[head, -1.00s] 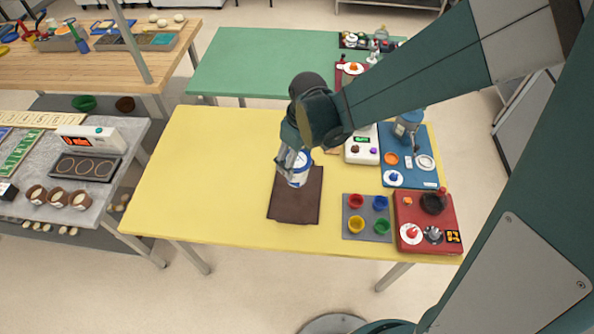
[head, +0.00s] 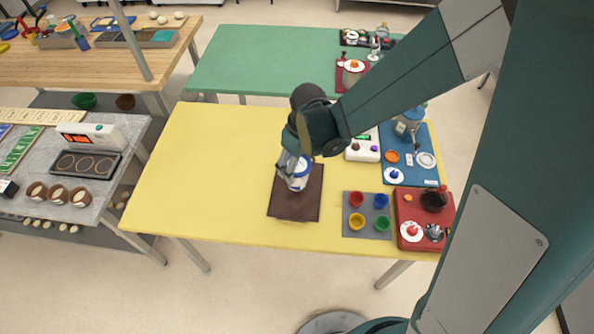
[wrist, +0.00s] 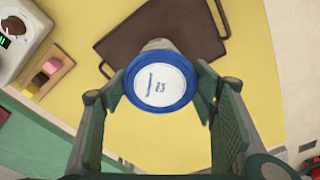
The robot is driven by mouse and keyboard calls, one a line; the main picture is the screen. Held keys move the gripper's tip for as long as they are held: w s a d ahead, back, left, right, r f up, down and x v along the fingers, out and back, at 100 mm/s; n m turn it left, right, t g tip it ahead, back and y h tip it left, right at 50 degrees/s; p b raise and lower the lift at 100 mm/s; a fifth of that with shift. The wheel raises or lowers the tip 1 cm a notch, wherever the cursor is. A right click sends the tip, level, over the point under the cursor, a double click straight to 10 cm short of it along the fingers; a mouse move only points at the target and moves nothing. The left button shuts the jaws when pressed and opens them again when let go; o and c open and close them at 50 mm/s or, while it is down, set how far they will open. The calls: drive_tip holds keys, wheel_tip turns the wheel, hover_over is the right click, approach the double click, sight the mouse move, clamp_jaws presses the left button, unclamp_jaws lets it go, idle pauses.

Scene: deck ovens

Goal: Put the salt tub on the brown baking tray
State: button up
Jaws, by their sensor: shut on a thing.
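The salt tub (head: 299,180) is white and blue. In the wrist view its blue-rimmed lid with a white printed label (wrist: 161,81) faces the camera. My gripper (head: 292,172) is shut on the tub, with one finger on each side of it; the fingers also show in the wrist view (wrist: 160,92). The brown baking tray (head: 297,206) lies flat on the yellow table. The tub is over the tray's far part in the head view; whether its base touches the tray is hidden. In the wrist view the tray (wrist: 130,42) shows behind the tub.
On the yellow table (head: 205,170), a grey mat (head: 367,230) with coloured cups, a red board (head: 408,200), a blue mat (head: 425,178) and a white device (head: 362,153) stand right of the tray. The table's left side is clear. A green table (head: 260,65) stands behind.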

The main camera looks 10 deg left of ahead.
drive_tip(key=shift+f, duration=1.75)
drive_tip(key=shift+f+b, duration=0.2)
drive_tip(key=shift+b, duration=0.1)
drive_tip(key=o, duration=1.3)
drive_tip(key=shift+o, duration=0.2)
drive_tip(key=shift+r, duration=0.25)
drive_tip(key=shift+s+d+r+p, duration=0.15)
drive_tip(key=shift+d+r+p, duration=0.05)
drive_tip(key=shift+r, duration=1.75)
drive_tip(key=shift+s+d+r+p, duration=0.15)
drive_tip(key=shift+d+r+p, duration=0.05)
drive_tip(key=shift+r, duration=1.8)
drive_tip(key=shift+s+d+r+p, duration=0.15)
drive_tip(key=shift+d+r+p, duration=0.05)
drive_tip(key=shift+r, duration=1.75)
